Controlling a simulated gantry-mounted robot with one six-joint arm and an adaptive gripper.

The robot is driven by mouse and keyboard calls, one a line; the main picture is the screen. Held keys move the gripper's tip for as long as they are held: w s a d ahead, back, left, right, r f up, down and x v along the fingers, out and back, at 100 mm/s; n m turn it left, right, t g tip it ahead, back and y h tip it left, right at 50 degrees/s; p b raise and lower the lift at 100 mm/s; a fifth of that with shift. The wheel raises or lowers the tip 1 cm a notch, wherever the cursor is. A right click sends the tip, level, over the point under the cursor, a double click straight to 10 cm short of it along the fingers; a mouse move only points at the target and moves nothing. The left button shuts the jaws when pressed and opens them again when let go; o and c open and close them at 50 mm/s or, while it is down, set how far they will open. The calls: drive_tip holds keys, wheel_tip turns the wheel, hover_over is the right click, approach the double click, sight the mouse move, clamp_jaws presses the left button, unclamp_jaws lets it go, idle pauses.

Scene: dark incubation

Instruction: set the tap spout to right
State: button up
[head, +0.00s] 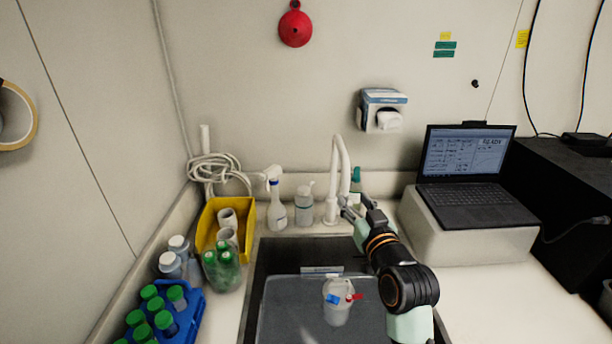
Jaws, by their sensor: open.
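The white gooseneck tap (334,180) stands at the back edge of the sink. Its curved spout (346,165) arches up and comes down on the right side of the upright. My gripper (346,203) is open at the lower part of the tap, just right of the upright and close to the spout's end. I cannot tell whether a finger touches the spout. My wrist hides part of the counter behind the sink's right side.
The dark sink (258,276) holds a clear tray (285,315) and a white container (338,312). A spray bottle (277,208) and a pump bottle (304,205) stand left of the tap. A yellow bin (206,228) is farther left. A laptop (468,180) sits on a white box at right.

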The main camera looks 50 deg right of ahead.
sight(347, 189)
drive_tip(key=p+x, duration=0.1)
drive_tip(key=x, duration=0.6)
drive_tip(key=shift+d, duration=0.15)
drive_tip(key=shift+f, duration=0.1)
clamp_jaws()
